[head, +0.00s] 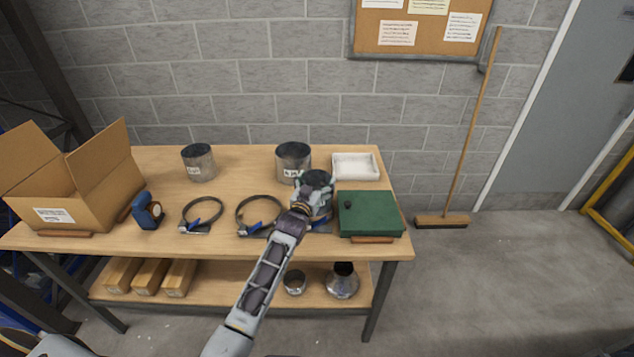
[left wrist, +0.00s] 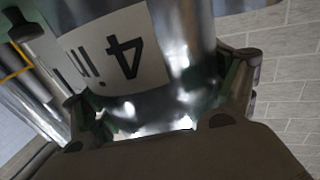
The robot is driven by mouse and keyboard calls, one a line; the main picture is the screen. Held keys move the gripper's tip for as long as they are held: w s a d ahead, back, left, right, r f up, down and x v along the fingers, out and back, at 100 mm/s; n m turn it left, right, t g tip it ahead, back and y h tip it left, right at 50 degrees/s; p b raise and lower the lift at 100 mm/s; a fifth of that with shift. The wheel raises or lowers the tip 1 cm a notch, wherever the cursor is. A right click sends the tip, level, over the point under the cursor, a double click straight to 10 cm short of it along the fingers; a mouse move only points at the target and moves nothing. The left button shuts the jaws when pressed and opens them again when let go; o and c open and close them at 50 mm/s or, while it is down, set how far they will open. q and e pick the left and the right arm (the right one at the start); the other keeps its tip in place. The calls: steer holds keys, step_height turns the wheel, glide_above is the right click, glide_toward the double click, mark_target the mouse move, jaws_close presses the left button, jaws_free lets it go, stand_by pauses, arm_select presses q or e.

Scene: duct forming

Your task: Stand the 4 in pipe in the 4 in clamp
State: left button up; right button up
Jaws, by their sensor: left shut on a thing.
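My left gripper (head: 315,184) is shut on a metal pipe marked "4 in" (left wrist: 185,40), which fills the left wrist view. In the head view the gripper and arm hide most of this pipe, to the left of the green case. Two open band clamps with blue parts lie on the table, a left one (head: 184,217) and a middle one (head: 238,218). Something blue beside the held pipe may belong to a third clamp, mostly hidden by my arm. I cannot read which clamp is the 4 in one. My right gripper is out of view.
Two other pipes (head: 198,164) (head: 293,160) stand at the back of the table. A green case (head: 370,215) and a white tray (head: 356,167) are on the right. A cardboard box (head: 85,205) and blue tape measure (head: 147,211) are on the left.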

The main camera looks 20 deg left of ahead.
arm_select(q)
steer(key=shift+f+b, duration=0.75)
steer(key=shift+f, duration=0.85)
steer(key=o, duration=0.9)
steer(key=shift+o, duration=0.2)
steer(key=shift+f, duration=0.1)
steer(key=shift+s, duration=0.15)
steer(key=s, duration=1.1)
steer(key=shift+s+a, duration=0.25)
steer(key=shift+s, duration=0.1)
